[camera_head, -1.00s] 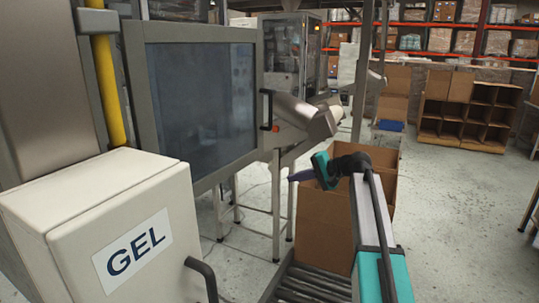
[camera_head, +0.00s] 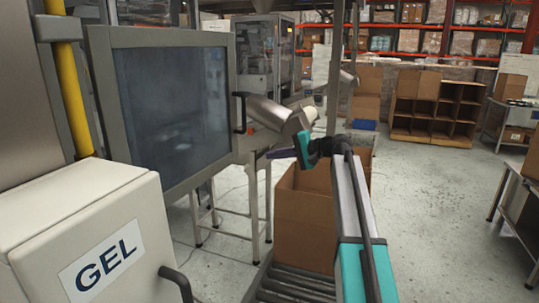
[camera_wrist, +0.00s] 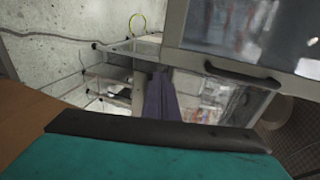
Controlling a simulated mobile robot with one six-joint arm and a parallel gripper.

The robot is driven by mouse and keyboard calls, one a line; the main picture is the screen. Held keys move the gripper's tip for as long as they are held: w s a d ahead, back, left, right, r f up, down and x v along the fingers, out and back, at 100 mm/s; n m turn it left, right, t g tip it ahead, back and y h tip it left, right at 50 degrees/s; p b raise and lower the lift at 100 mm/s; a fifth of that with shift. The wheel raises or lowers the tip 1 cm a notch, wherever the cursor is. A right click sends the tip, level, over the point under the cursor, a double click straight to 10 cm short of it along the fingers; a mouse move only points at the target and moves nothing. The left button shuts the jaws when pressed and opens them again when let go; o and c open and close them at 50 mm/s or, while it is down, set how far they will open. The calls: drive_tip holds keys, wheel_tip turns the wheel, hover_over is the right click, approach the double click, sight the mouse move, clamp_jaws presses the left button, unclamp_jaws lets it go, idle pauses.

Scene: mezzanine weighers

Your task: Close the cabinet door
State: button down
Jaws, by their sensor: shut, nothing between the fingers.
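A grey-framed door with a dark glass panel (camera_head: 175,108) stands at the left in the head view, swung out toward me. Its dark upright handle (camera_head: 240,112) is on the right edge. In the wrist view the door frame (camera_wrist: 185,22) and handle (camera_wrist: 243,73) fill the upper right. My gripper (camera_head: 270,154), with purple fingers, is to the right of and below the handle, apart from it in the picture. The fingers show in the wrist view (camera_wrist: 160,90), closed together and empty. The door's hinge side is near the yellow pipe.
A white box labelled GEL (camera_head: 95,235) with its own dark handle stands in the left foreground. An open cardboard box (camera_head: 303,225) sits on a roller conveyor (camera_head: 290,285) below my arm. A metal chute (camera_head: 278,120) is behind the gripper. Floor to the right is open.

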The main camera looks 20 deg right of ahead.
drive_tip(key=p, duration=0.4)
approach(238, 157)
drive_tip(key=x, duration=0.4)
drive_tip(key=shift+a, duration=0.15)
drive_tip(key=shift+x, duration=0.95)
